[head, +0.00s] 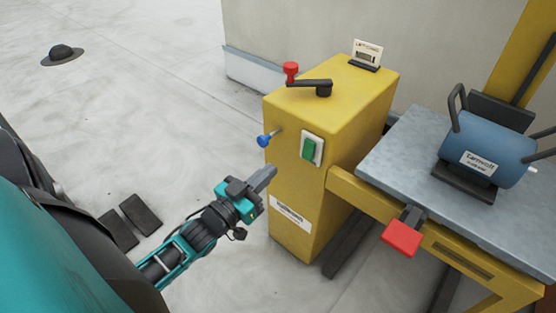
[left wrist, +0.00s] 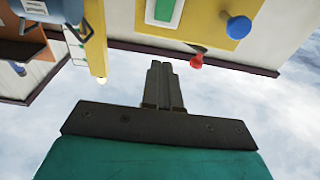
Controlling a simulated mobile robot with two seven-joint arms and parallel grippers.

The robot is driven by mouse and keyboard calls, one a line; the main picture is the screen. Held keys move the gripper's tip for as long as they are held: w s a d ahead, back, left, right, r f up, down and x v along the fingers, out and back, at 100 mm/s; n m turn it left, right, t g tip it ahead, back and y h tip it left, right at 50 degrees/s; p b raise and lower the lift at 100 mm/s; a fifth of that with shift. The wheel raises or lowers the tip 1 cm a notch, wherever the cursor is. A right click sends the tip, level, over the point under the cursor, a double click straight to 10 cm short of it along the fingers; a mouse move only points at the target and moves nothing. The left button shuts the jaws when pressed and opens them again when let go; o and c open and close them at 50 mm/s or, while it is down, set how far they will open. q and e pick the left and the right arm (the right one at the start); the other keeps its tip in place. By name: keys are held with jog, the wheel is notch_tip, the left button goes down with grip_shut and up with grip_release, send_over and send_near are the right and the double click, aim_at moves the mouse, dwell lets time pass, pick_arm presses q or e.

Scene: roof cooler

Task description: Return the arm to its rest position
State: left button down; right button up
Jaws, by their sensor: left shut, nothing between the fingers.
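My left gripper (head: 264,178) is shut and empty, in front of the yellow control box (head: 335,110). Its two fingers lie together in the left wrist view (left wrist: 161,85). In the head view a blue knob (head: 265,140) on a short stem stands just above the fingertips, and a green switch (head: 309,149) in a pale frame is to their upper right. The fingers look apart from both. My right gripper is in neither view.
A crank (head: 312,86) with a red knob (head: 290,70) tops the box. A grey table (head: 405,140) on the right bears a blue motor-like unit (head: 487,150). A red pedal-like block (head: 402,238) juts out below. A dark vent (head: 62,53) is on the floor. Open floor is left.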

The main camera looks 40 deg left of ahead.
pick_arm(q)
jog(key=shift+s+r, duration=0.15)
jog(key=shift+s, duration=0.45)
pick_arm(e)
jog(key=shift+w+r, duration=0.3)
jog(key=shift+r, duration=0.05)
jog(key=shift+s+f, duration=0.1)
pick_arm(q)
jog(key=s+d+f+m+g+h, duration=0.1)
jog(key=s+d+f+g, duration=0.25)
jog(key=d, duration=0.35)
jog(key=s+d+f+g, duration=0.2)
jog(key=d+f+g, duration=0.2)
jog(key=d, duration=0.4)
notch_tip(320, 180, up, 9)
jog(key=s+a+p, duration=0.2)
jog(key=p, duration=1.1)
jog(key=shift+s+m+g+y+p, duration=0.3)
jog(key=shift+s+g+p, duration=0.1)
jog(key=shift+g, duration=0.05)
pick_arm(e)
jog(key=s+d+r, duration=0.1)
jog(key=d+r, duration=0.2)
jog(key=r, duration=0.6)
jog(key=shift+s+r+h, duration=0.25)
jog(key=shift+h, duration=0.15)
